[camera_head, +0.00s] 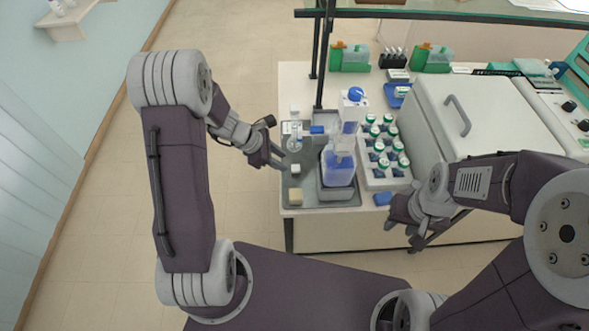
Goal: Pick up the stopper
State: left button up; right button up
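I cannot tell for certain which small item is the stopper. Candidates on the grey tray (350,195) are a small light piece (295,168) and a beige block (296,196) at its left side. A clear glass vessel (293,144) stands behind them, beside a blue piece (317,129). My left gripper (279,143) is at the tray's left edge, close to the vessel. Its dark fingers look spread, with nothing seen between them. My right gripper (412,238) hangs at the bench's front edge, right of the tray, pointing down; its finger gap is unclear.
A blue-filled bottle (338,168) stands mid-tray. A small blue block (383,198) lies near my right gripper. A large white lidded machine (465,115) fills the right. A dark shelf post (322,60) rises behind.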

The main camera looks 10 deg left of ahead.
aim_at(295, 168)
pick_arm(q)
jog(key=shift+w+d+f, duration=0.3)
jog(key=shift+d+f, duration=0.2)
jog(key=shift+w+d+f, duration=0.3)
jog(key=shift+d+f, duration=0.15)
jog(key=shift+d, duration=0.05)
jog(key=x, duration=0.3)
jog(key=shift+s+a+f, duration=0.1)
jog(key=shift+s+f, duration=0.05)
jog(key=shift+f, duration=0.35)
jog(key=shift+w+d+f, duration=0.3)
jog(key=shift+w+f, duration=0.05)
jog(key=shift+s, duration=0.1)
grip_shut()
pick_arm(e)
jog(key=shift+w+d+f, duration=0.15)
jog(key=shift+d+f, duration=0.15)
